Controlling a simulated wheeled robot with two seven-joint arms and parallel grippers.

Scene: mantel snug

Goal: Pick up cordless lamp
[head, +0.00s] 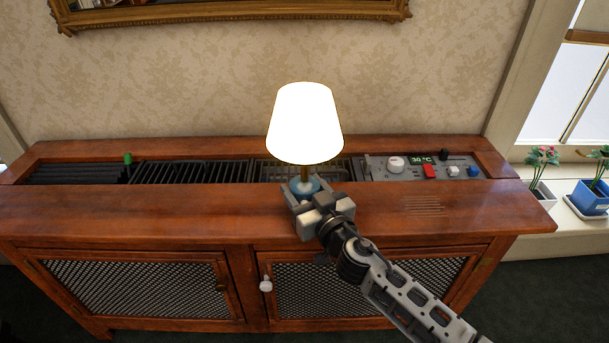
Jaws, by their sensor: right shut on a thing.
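The cordless lamp (305,124) has a glowing white shade, a short brass stem and a blue base (305,187). It stands upright at the middle of the wooden cabinet top, in front of the recessed grille. My right gripper (306,194) comes in from the lower right and is shut on the lamp at its blue base. The gripper body hides part of the base, and I cannot tell whether the base touches the wood. My left gripper is not in view.
The wooden cabinet (130,215) has a recessed black grille (195,173) and a control panel (420,167) with knobs and a red switch. A gilt picture frame (230,12) hangs above. Potted flowers (590,195) stand on the right sill. The cabinet top's front left is clear.

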